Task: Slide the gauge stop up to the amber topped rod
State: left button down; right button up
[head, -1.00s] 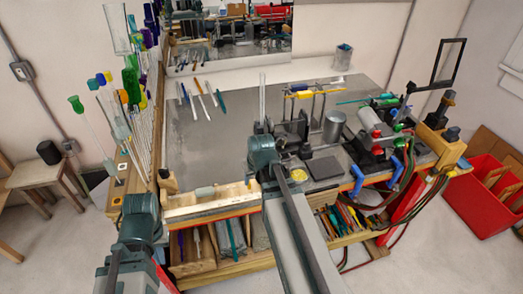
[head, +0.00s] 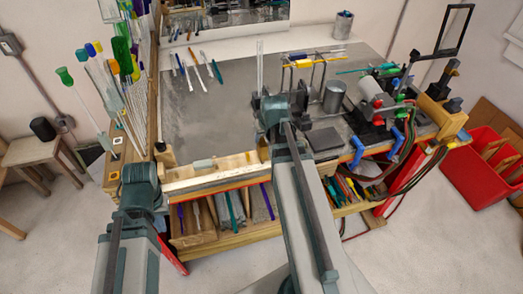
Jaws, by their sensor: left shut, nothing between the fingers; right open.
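A pale wooden gauge rail (head: 190,186) runs along the bench's front left edge. A small grey-green block (head: 203,164) lies along it, and a wooden block (head: 164,154) stands at its left end; I cannot tell which is the gauge stop. An amber-topped rod (head: 113,67) seems to stand among the upright rods at the left. My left gripper (head: 140,182) is shut and empty by the rail's left end. My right gripper (head: 271,112) is open over the bench's front, right of the rail.
A grey bench top (head: 215,112) has several thin rods lying at the back and free room at its centre. A metal cylinder (head: 333,97), dark plate (head: 324,139) and burner with hoses (head: 384,120) stand at the right. A red bin (head: 485,165) is on the floor.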

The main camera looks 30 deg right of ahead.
aim_at(261, 146)
jog(key=b+x, duration=0.7)
jog(key=x, duration=0.2)
jog(key=shift+w+f+b, duration=0.15)
jog(key=shift+f+b, duration=0.05)
jog(key=shift+b, duration=0.2)
jog(key=shift+c, duration=0.3)
grip_shut()
dwell(0.5)
